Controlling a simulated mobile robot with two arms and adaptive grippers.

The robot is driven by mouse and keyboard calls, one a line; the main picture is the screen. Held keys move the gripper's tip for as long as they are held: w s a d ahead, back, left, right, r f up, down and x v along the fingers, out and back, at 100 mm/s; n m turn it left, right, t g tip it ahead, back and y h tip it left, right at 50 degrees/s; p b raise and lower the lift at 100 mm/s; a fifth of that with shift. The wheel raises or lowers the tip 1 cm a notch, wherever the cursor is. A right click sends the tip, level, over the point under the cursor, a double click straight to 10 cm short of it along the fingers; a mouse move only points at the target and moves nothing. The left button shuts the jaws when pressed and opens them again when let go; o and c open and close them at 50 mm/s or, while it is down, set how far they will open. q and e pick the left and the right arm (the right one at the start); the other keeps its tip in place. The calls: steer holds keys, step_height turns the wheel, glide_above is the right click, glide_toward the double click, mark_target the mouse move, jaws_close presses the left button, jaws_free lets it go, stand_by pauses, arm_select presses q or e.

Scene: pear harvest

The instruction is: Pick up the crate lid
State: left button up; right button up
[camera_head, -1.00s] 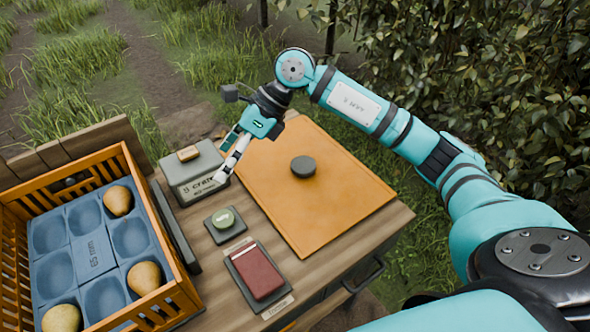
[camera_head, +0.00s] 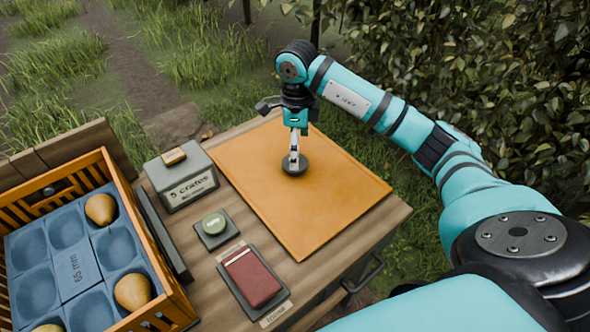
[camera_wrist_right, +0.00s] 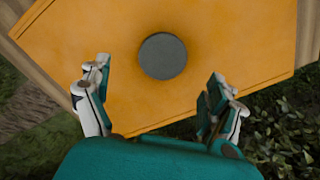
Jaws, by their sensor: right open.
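The crate lid (camera_head: 270,205) is a flat orange panel lying on the wooden table, with a round dark grey knob (camera_head: 294,166) near its middle. The knob also shows in the right wrist view (camera_wrist_right: 162,56), with the lid (camera_wrist_right: 235,75) around it. My right gripper (camera_head: 294,160) points down above the knob in the head view. In the right wrist view my right gripper (camera_wrist_right: 155,92) is open, its fingers wide apart and nothing between them. Whether the fingertips touch the knob cannot be told. My left gripper is not in view.
An orange crate (camera_head: 178,297) with a blue tray and several pears stands at the left. A leafy hedge (camera_head: 500,90) is at the right.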

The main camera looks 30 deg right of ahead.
steer(key=shift+w+f+p, duration=0.15)
steer(key=shift+f+p, duration=0.15)
steer(key=shift+f, duration=1.35)
steer(key=shift+w+f+p, duration=0.1)
steer(key=shift+f+p, duration=0.2)
steer(key=shift+f, duration=1.3)
steer(key=shift+r, duration=0.1)
steer(key=c, duration=1.5)
